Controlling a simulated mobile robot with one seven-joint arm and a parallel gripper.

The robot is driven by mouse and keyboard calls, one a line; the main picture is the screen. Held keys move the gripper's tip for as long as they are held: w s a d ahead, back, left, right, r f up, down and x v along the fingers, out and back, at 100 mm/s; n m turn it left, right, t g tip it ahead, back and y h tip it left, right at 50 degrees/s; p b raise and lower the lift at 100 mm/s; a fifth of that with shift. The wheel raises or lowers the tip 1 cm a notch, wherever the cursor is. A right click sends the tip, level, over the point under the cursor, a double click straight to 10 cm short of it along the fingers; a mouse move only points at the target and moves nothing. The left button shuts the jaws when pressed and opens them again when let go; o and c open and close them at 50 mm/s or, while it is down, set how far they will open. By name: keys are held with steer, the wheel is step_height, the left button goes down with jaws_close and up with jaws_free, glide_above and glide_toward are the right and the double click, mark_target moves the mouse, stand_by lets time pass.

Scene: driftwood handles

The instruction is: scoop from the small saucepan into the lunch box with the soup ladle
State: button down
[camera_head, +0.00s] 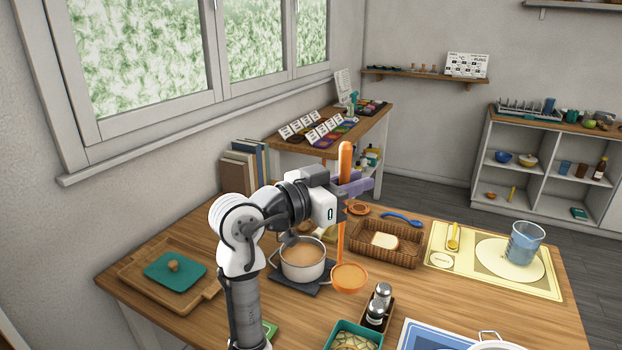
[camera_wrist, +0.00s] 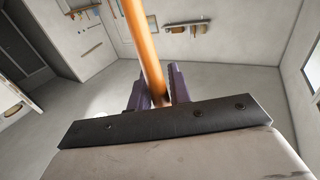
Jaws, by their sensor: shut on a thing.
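My gripper (camera_head: 354,185), with purple fingers, is shut on the orange handle of the soup ladle (camera_head: 341,240) and holds it upright. The wrist view shows the handle (camera_wrist: 143,45) between the fingers (camera_wrist: 158,92). The ladle's bowl (camera_head: 349,278) hangs low, just right of the saucepan in the head view; I cannot tell its height above the table or whether it holds anything. The small saucepan (camera_head: 303,273) stands on a dark mat and holds tan-orange soup. A teal open box (camera_head: 333,340), seemingly the lunch box, is cut off by the bottom edge and has pale food inside.
A tray with two shakers (camera_head: 378,305) stands between the ladle and the right front. A wicker basket (camera_head: 405,255) with a pale item is behind. A yellow placemat (camera_head: 460,280) bears a glass jug (camera_head: 524,243). A teal lid (camera_head: 175,272) lies on a wooden tray at left.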

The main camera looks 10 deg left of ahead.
steer(key=shift+m+g+h, duration=0.3)
steer(key=shift+g, duration=0.1)
steer(key=shift+s+d+f+b, duration=0.1)
steer(key=shift+d+f+b, duration=0.2)
steer(key=shift+f+b, duration=0.4)
steer(key=shift+s+d+f+b, duration=0.15)
steer(key=shift+d+f+b, duration=0.25)
steer(key=shift+f, duration=0.45)
steer(key=shift+s+d+f+b, duration=0.1)
steer(key=shift+d+f+b, duration=0.1)
steer(key=shift+f+b, duration=0.5)
steer(key=shift+f, duration=0.1)
